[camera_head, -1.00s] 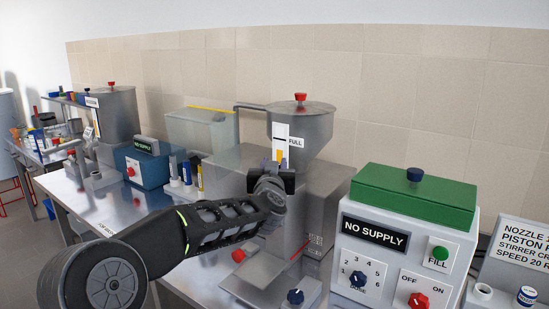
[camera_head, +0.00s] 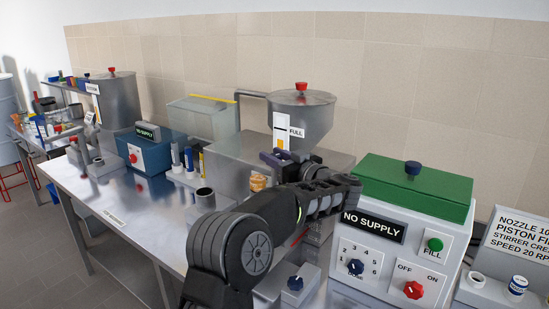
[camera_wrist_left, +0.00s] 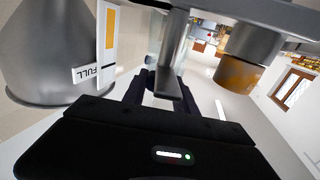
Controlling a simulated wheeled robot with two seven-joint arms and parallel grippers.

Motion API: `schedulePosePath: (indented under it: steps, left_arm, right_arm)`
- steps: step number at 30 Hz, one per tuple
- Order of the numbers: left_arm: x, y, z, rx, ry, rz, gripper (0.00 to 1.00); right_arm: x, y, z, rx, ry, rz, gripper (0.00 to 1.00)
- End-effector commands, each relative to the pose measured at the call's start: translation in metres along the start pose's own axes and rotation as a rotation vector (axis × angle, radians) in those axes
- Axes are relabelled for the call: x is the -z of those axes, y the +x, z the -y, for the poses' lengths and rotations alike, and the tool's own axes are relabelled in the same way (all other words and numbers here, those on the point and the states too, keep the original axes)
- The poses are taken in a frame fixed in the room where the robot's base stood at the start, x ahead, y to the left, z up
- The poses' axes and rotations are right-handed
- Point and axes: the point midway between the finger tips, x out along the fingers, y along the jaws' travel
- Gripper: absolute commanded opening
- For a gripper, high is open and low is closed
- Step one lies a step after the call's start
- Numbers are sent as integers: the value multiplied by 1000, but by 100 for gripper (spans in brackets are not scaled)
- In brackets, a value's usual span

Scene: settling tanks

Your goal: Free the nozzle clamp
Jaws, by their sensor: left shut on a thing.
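In the head view my left arm reaches across the filling machine from the right of its nozzle. The clamp is largely hidden. My right gripper is out of view.
The NO SUPPLY control box (camera_head: 400,235) with its green lid stands close right of my forearm. A knob box (camera_head: 293,287) is in front. An open grey cup (camera_head: 204,197) and several bottles (camera_head: 188,160) stand left.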

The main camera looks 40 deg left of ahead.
Motion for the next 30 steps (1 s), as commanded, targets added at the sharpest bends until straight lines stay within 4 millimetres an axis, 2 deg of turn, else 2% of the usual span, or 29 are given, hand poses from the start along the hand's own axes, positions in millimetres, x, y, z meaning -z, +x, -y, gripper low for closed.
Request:
schedulePosePath:
  steps: [12,27,28,30]
  left_arm:
    - [1,0,0,150,-1,0,0]
    - [-1,1,1,168,0,2,0]
    - [-1,1,1,168,0,2,35]
    - [-1,1,1,168,0,2,41]
  right_arm:
    - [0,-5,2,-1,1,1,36]
    - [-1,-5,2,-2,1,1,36]
    - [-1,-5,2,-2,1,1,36]
    - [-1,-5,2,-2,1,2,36]
